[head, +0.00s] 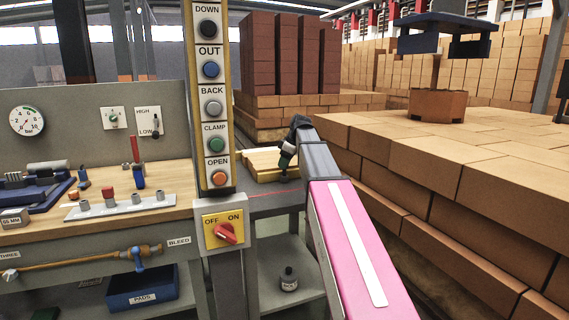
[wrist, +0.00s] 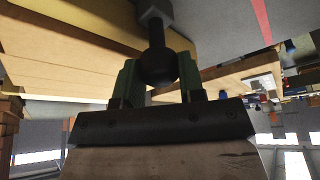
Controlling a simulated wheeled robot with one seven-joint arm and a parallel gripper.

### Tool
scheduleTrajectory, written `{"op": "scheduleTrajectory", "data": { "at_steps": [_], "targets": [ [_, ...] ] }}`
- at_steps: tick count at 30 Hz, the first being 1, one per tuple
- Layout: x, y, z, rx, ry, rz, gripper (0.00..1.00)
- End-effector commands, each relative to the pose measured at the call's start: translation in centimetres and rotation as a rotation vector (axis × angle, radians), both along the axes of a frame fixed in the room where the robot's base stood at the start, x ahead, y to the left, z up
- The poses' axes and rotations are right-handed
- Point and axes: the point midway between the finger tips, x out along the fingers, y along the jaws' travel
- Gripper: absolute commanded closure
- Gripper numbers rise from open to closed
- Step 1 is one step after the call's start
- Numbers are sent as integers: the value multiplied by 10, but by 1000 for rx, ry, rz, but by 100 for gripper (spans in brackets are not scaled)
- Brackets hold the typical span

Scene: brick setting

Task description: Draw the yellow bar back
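The yellow bar (head: 265,160) lies on the grey table behind the button post, in the middle of the head view. In the wrist view a yellow edge (wrist: 95,22) crosses the upper left. A black ball knob (wrist: 158,67) on a dark stem shows there beside the yellow edge. My gripper (wrist: 159,78) has its green fingers on both sides of the knob. Both fingers appear to touch the ball, so it looks shut on it. In the head view my gripper (head: 285,159) is at the yellow bar's near right side, and my arm hides part of that area.
A button post (head: 210,85) with a red OFF/ON switch (head: 226,233) stands left of my arm. A workbench (head: 100,218) with tools is at left. Stacked bricks (head: 460,165) fill the right side. A small bottle (head: 289,279) stands on the shelf below the table.

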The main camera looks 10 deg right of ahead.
Motion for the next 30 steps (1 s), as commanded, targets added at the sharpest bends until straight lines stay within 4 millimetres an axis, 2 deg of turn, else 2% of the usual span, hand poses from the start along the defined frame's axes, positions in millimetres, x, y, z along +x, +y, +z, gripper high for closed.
{"op": "scheduleTrajectory", "data": {
  "at_steps": [5, 8, 11, 18, 21, 30],
  "targets": [
    [-3, 0, 0, 0, 0, 0, 100],
    [-14, -2, 0, 0, 0, -1, 100],
    [-33, -6, -1, 0, 0, -1, 100],
    [-100, -19, -1, 0, 0, -1, 100],
    [-118, -23, -1, -1, -2, -1, 100],
    [-124, -25, 0, -2, 4, 1, 100]
  ]
}}
